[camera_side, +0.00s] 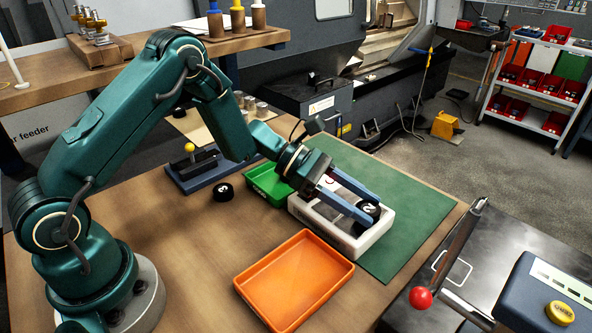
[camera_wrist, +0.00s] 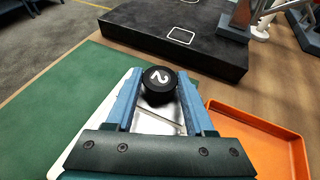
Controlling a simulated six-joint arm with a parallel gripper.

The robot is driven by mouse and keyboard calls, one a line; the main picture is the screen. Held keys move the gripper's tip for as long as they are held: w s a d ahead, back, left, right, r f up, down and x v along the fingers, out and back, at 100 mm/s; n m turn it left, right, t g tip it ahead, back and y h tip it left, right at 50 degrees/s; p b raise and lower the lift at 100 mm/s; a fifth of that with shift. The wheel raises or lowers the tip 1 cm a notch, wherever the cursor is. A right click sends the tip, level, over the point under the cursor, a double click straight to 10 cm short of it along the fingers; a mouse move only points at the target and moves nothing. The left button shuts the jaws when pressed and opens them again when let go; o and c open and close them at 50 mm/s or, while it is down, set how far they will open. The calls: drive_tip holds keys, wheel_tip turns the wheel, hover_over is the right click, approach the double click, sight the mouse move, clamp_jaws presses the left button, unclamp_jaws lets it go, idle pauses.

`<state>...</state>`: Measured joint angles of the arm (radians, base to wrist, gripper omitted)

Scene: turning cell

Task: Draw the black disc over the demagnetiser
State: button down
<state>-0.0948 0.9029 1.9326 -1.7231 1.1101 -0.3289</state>
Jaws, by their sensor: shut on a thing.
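A black disc (camera_side: 368,212) with a white 2 on top is between the blue fingers of my gripper (camera_side: 366,207), which is shut on it. In the wrist view the disc (camera_wrist: 158,86) sits at the fingertips, its number facing up. The demagnetiser (camera_side: 340,236), a white box with a pale metal top, lies under my gripper. The disc is over its right-hand end in the side view; I cannot tell whether it touches the top. My fingers and the disc hide part of that top. A second black disc (camera_side: 222,192) with a white number lies on the bench to the left.
An orange tray (camera_side: 293,280), empty, lies in front of the demagnetiser. A green tray (camera_side: 262,184) stands close behind it, left. A blue-based fixture with a yellow knob (camera_side: 190,148) is farther left. A green mat (camera_side: 425,215) gives clear room to the right.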

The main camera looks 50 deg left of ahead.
sight(345, 198)
drive_tip(key=shift+f, duration=0.35)
idle(0.6)
drive_tip(key=shift+a, duration=0.15)
drive_tip(key=shift+a, duration=1.75)
drive_tip(key=shift+a, duration=0.1)
drive_tip(key=shift+a+f, duration=0.1)
drive_tip(key=shift+a, duration=0.35)
drive_tip(key=shift+d, duration=0.15)
drive_tip(key=shift+d, duration=0.55)
drive_tip(key=shift+d, duration=0.1)
